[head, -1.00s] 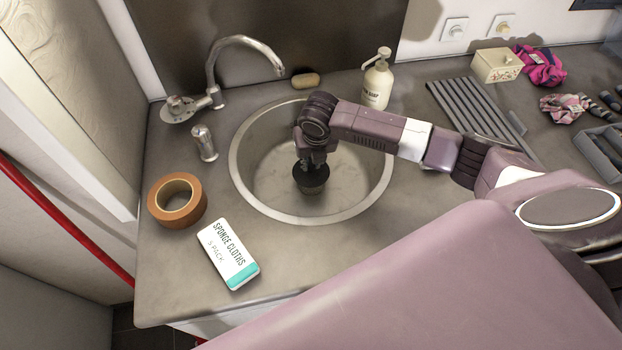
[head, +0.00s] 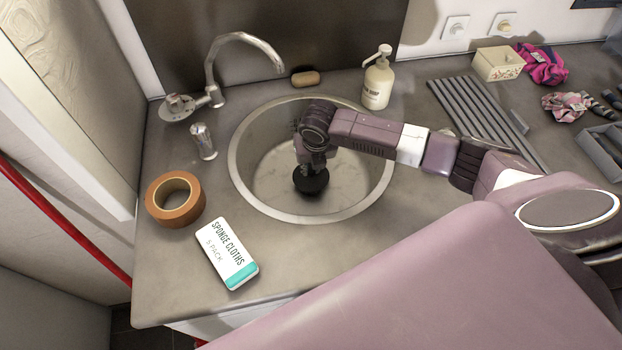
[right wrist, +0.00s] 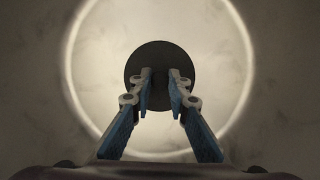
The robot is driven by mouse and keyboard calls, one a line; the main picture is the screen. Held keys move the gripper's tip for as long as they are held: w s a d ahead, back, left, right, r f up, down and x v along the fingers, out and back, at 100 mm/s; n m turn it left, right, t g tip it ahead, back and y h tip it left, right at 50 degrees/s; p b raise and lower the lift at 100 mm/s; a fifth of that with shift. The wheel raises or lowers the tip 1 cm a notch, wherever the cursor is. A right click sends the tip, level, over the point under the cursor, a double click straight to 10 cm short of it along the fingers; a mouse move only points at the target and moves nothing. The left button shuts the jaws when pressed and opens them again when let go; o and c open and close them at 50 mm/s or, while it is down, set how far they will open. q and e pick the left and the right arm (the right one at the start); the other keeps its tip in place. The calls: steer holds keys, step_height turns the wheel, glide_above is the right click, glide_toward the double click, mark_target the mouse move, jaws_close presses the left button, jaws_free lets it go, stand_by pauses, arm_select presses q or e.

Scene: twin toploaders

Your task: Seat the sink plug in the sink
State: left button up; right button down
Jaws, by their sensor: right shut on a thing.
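The sink (head: 238,182) is a round metal basin set in the grey counter. My right gripper (head: 312,166) reaches down into it and is shut on the sink plug (head: 311,183), a dark round piece low in the basin. In the right wrist view the plug (right wrist: 160,58) is a dark disc, with the two fingertips of the right gripper (right wrist: 160,76) closed on its middle part. The drain hole is hidden beneath the plug, so I cannot tell whether the plug touches it. My left gripper is not in view.
A curved tap (head: 212,75) and a soap bottle (head: 377,84) stand behind the sink. A brown tape roll (head: 158,212) and a sponge cloth pack (head: 228,254) lie left and in front. A ribbed drainer (head: 485,122) lies to the right.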

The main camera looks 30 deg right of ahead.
mark_target(312, 171)
steer(key=shift+f+b, duration=0.6)
steer(key=shift+f, duration=0.85)
steer(key=shift+f, duration=0.1)
steer(key=c, duration=1.8)
jaws_free()
steer(key=shift+o, duration=0.2)
steer(key=v, duration=1.2)
steer(key=shift+w, duration=0.1)
